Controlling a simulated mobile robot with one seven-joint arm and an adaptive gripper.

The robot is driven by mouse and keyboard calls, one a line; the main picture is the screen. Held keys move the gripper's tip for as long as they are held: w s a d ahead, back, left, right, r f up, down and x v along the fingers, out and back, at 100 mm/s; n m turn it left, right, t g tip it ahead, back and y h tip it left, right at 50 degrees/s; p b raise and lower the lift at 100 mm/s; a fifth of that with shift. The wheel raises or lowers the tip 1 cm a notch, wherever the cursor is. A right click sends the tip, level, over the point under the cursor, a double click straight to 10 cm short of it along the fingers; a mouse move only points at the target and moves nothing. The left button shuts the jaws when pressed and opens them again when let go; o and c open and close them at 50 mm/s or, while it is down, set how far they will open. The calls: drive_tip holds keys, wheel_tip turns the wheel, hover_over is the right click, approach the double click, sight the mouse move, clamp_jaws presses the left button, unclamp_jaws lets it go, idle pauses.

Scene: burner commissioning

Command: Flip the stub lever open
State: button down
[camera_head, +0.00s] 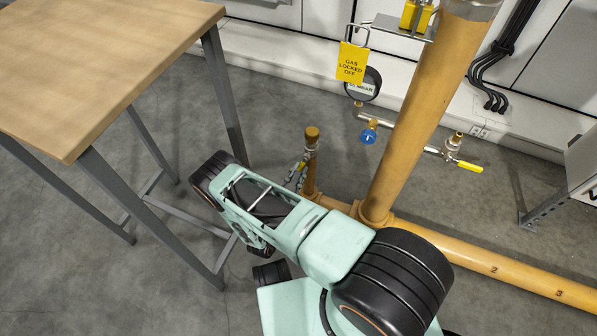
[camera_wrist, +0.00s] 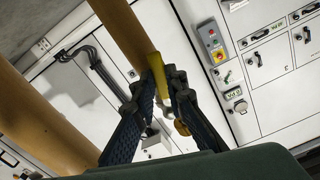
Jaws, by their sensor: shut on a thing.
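My gripper (camera_wrist: 163,82) is shut on a yellow lever (camera_wrist: 157,66), which shows between the fingertips in the wrist view. In the head view my gripper (camera_head: 298,174) is beside a short yellow pipe stub with a brass cap (camera_head: 312,134). The lever is hidden there behind my arm and fingers, so its angle to the stub cannot be told. A brass-coloured round part (camera_wrist: 181,127) shows past the right finger in the wrist view.
A thick yellow pipe (camera_head: 415,120) rises just right of the stub. A side line carries a gauge (camera_head: 366,84), a blue-handled valve (camera_head: 368,136) and another yellow lever (camera_head: 470,167). A yellow "GAS LOCKED OFF" tag (camera_head: 352,62) hangs above. A wooden-topped table (camera_head: 100,60) stands left.

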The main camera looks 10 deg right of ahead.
drive_tip(key=shift+s+d+f+n+b, duration=0.15)
drive_tip(key=shift+d+n+b, duration=0.15)
drive_tip(key=shift+n, duration=0.25)
drive_tip(key=shift+s+d+r+n+b, duration=0.1)
drive_tip(key=shift+s+d+n+b, duration=0.1)
drive_tip(key=shift+n+b, duration=0.25)
drive_tip(key=shift+s+d+f+n+b, duration=0.1)
drive_tip(key=shift+d+n+b, duration=0.15)
drive_tip(key=shift+n, duration=0.35)
drive_tip(key=c, duration=1.9)
unclamp_jaws()
drive_tip(key=shift+c, duration=0.2)
wheel_tip(320, 180, up, 10)
drive_tip(key=shift+r, duration=0.1)
